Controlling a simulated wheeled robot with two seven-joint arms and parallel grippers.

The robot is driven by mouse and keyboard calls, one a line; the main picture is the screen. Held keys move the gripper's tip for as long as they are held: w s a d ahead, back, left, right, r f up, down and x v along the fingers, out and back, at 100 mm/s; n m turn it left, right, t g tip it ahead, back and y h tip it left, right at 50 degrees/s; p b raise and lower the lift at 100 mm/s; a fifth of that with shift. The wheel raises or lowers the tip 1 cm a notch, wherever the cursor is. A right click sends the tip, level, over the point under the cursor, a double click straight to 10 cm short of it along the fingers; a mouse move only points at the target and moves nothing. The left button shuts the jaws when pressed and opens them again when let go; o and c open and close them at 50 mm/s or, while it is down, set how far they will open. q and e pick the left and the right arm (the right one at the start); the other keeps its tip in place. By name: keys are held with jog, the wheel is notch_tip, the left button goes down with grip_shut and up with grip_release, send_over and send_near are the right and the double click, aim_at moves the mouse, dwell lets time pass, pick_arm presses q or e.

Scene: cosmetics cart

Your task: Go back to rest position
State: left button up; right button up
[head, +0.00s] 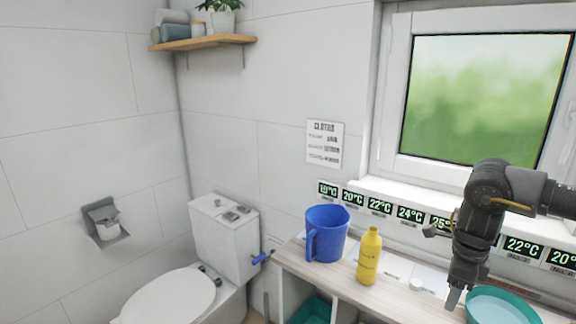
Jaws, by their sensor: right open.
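My right arm comes in from the right edge and bends downward over the counter. My right gripper (454,298) points down near the counter's right part, just left of a teal bowl (525,302), and holds nothing that I can see. It is open, though its fingers are small and dark here. My left gripper is not in view.
A blue mug (326,234) and a yellow bottle (369,256) stand upright on the wooden counter (338,288), left of my gripper. Temperature labels (380,206) line the wall behind. A toilet (168,297) stands at left, below a wall shelf (205,42).

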jog(key=s+a+f+m+t+y, duration=0.1)
jog(key=a+f+y, duration=0.1)
jog(key=a+f, duration=0.45)
jog(key=a+f+y, duration=0.1)
jog(key=a+f, duration=0.2)
jog(key=a, duration=0.7)
jog(key=s+a+f+m+t+y, duration=0.15)
jog(key=a+f, duration=0.25)
jog(key=a, duration=0.4)
jog(key=s+a+r+m+t+y, duration=0.1)
jog(key=s+a+m+t+y, duration=0.15)
jog(key=a+m, duration=0.4)
jog(key=s+a+r+m+t+y, duration=0.1)
jog(key=s+a+m+y, duration=0.2)
jog(key=a+m, duration=0.4)
jog(key=s+d+f+m+g+h, duration=0.1)
jog(key=s+d+f+m+h, duration=0.5)
jog(key=s+d+m, duration=0.65)
jog(key=s+d+f+m+g+h, duration=0.2)
jog(key=s+d+f+m+h, duration=0.2)
jog(key=s+d+f+m, duration=0.75)
notch_tip(320, 180, down, 22)
jog(key=w+d+f+m+g, duration=0.1)
jog(key=m, duration=0.3)
jog(key=s+d+f+g, duration=0.1)
jog(key=s+d+f, duration=0.2)
jog(key=s+f, duration=1.1)
jog(key=shift+s+f, duration=0.3)
jog(key=shift+s, duration=0.55)
